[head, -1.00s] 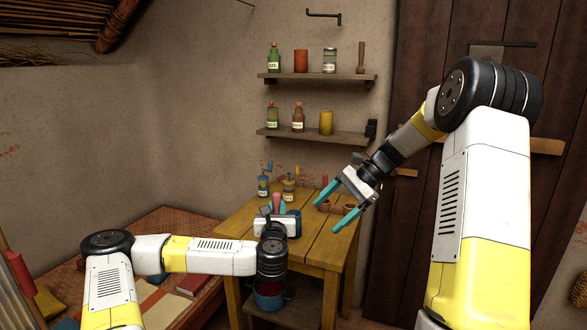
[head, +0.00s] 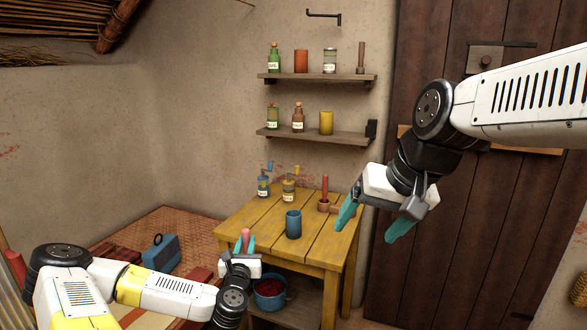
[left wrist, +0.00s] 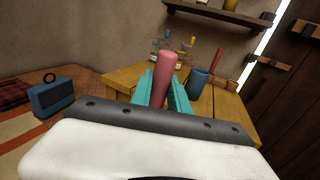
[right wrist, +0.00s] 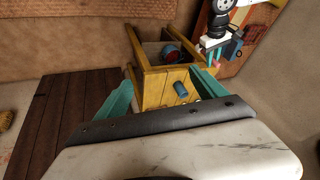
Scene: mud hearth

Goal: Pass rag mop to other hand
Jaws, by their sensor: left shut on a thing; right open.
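The rag mop (head: 246,235) shows only as a pink-red rounded handle. My left gripper (head: 245,247) is shut on it in front of the yellow table's left front edge. In the left wrist view the handle (left wrist: 165,70) stands upright between the two teal fingers (left wrist: 163,85); its lower part and any rag end are hidden. My right gripper (head: 366,232) is open and empty, to the right of the table and well apart from the mop. In the right wrist view its teal fingers (right wrist: 164,82) are spread with nothing between them.
The yellow table (head: 265,223) holds a blue cup (head: 293,224), two small grinders (head: 263,186) and a mortar with red pestle (head: 324,198). A blue pot (head: 270,294) sits on its lower shelf. A blue box (head: 161,253) lies at left. Wall shelves (head: 318,77) hold bottles.

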